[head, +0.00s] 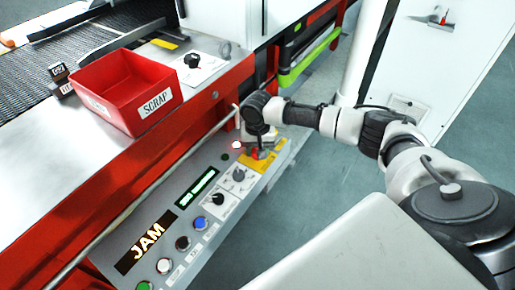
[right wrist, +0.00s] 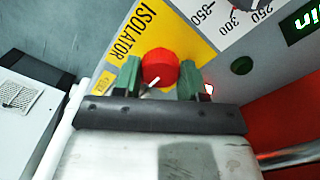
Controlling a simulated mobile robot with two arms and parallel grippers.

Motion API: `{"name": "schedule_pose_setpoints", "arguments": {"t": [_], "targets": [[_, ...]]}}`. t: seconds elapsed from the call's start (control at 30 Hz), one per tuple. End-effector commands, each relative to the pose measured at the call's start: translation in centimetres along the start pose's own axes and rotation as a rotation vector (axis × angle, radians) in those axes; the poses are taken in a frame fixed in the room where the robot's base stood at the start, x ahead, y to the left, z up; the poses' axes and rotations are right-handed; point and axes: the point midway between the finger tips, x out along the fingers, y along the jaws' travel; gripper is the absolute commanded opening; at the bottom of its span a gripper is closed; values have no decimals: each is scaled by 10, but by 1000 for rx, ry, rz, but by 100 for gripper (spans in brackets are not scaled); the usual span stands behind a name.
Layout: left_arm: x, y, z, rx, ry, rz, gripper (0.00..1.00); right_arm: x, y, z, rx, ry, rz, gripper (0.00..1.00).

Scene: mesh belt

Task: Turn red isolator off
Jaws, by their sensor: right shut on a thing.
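The red isolator (right wrist: 160,69) is a round red knob with a white pointer mark, on a yellow plate (right wrist: 145,25) lettered ISOLATOR. In the right wrist view its pointer slants toward the lower left. My right gripper (right wrist: 160,78) is shut on the knob, with one green finger on each side. In the head view my right gripper (head: 260,147) reaches down to the yellow plate (head: 273,158) at the far end of the control panel, mostly hiding the knob. My left gripper is not in view.
The panel (head: 225,222) also has a lit JAM display (head: 146,241), a green readout (head: 197,187), dials and several coloured buttons. A red light (head: 237,145) glows beside the gripper. A red SCRAP bin (head: 125,88) stands on the machine top. Open floor (head: 290,215) lies right.

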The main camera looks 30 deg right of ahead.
Motion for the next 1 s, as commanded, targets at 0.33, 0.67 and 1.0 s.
{"name": "schedule_pose_setpoints", "arguments": {"t": [0.33,0.67,1.0], "targets": [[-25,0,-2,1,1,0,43,-4,0,1,-103,-4,1,18],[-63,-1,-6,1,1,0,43,-4,-1,1,-380,-5,0,18],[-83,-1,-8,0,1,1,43,-2,-1,1,-702,-3,0,18]]}}
